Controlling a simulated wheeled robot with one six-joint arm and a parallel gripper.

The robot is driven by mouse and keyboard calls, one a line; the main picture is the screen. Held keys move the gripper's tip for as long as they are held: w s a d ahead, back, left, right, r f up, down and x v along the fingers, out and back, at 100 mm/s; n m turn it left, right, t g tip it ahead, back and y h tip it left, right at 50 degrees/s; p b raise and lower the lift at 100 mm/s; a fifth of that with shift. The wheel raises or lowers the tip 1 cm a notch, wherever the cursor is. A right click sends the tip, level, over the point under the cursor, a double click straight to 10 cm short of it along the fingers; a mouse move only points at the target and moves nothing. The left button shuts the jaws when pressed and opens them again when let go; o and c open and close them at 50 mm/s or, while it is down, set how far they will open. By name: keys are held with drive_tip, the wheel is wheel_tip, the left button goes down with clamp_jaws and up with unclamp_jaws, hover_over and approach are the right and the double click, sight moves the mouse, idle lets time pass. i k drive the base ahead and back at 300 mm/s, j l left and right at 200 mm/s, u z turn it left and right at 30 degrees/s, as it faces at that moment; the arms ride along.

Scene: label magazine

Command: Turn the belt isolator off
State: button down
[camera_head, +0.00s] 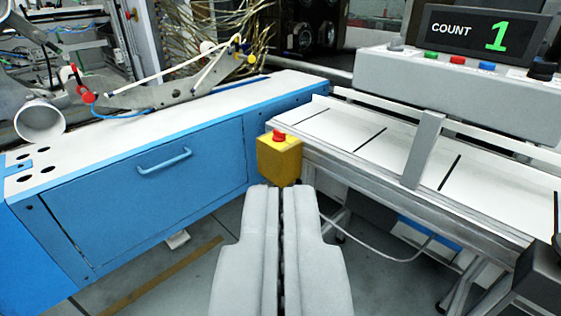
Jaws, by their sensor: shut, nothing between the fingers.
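My gripper (281,192) is shut and empty, pointing forward at the lower middle. Its tips appear just below a yellow box (279,162) with a red button (279,135), at the end of a white conveyor belt (374,160) with dark cross lines. I cannot tell whether they touch the box. A grey control panel (455,92) stands behind the belt. It carries green, red and blue buttons and a dark knob (543,70) at its right end. No readable label marks the belt isolator, and I cannot tell which control it is or its setting.
A display (484,36) above the panel reads "COUNT 1". A blue cabinet (145,190) with a white top stands left. A grey post (423,150) rises at the belt's near edge. A dark box (540,275) is cut off at lower right. A cable hangs below the belt.

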sight(279, 136)
drive_tip(key=i+l+z, duration=0.1)
drive_tip(key=i+l, duration=0.15)
drive_tip(key=i, duration=0.2)
drive_tip(key=i+l+z, duration=0.15)
drive_tip(key=i, duration=0.25)
